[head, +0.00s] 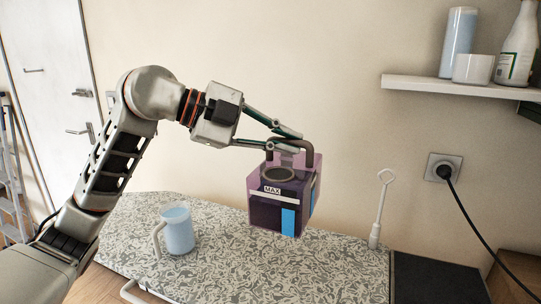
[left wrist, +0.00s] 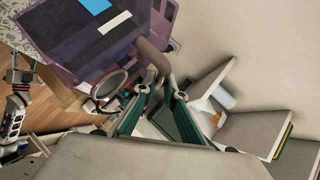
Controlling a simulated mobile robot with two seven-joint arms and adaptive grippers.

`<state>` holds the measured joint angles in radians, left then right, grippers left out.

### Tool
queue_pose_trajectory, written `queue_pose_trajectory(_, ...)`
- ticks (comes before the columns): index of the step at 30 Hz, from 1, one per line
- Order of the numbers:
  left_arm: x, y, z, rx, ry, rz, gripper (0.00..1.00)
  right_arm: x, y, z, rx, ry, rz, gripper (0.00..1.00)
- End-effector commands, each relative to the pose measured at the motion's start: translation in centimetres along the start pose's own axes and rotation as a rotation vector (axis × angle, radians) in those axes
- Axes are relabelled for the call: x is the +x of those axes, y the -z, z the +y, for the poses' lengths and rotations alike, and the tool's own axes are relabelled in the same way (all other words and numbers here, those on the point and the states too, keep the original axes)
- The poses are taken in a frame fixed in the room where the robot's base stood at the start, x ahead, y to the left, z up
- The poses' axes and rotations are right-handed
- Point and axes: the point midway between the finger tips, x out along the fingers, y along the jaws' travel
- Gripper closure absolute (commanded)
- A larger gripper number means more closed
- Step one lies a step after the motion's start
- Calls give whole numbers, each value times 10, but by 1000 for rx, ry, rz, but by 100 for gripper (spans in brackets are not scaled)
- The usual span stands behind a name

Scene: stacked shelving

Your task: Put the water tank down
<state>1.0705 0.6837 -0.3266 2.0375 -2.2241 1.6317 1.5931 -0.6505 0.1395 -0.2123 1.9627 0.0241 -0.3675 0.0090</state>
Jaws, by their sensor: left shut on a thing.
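The water tank (head: 286,200) is a purple see-through box with a dark filling, a MAX mark, a blue strip and a brown handle on top. My left gripper (head: 292,140) is shut on its handle, and the tank hangs from it. In the head view the tank appears above the speckled counter (head: 215,225); the gap between them is hard to judge. The left wrist view shows the tank (left wrist: 100,40) at upper left and the gripper's fingers (left wrist: 160,85) at the handle.
A light blue mug (head: 179,232) stands on the counter left of the tank. A white stand with a loop top (head: 380,205) is to the right. A wall shelf (head: 450,88) holds a tumbler, a cup and a bottle. A plugged cord (head: 470,215) hangs at right.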

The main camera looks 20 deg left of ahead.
Motion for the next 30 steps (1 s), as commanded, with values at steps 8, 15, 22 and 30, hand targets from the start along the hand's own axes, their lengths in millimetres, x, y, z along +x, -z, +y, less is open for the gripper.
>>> queue_pose_trajectory(8, 22, -23, 47, -1, 4, 1, 100, 4, -11, -2, -3, 2, -11, 60)
queue_pose_trajectory(15, 41, -41, 87, -1, 4, 1, 100, 7, -10, 0, -11, -3, -5, 60)
queue_pose_trajectory(22, 54, -54, 113, 1, 6, 1, 100, 10, -12, 3, -17, -9, -4, 60)
queue_pose_trajectory(30, 59, -58, 123, 3, 7, 1, 100, 10, -8, 5, -19, -12, 5, 60)
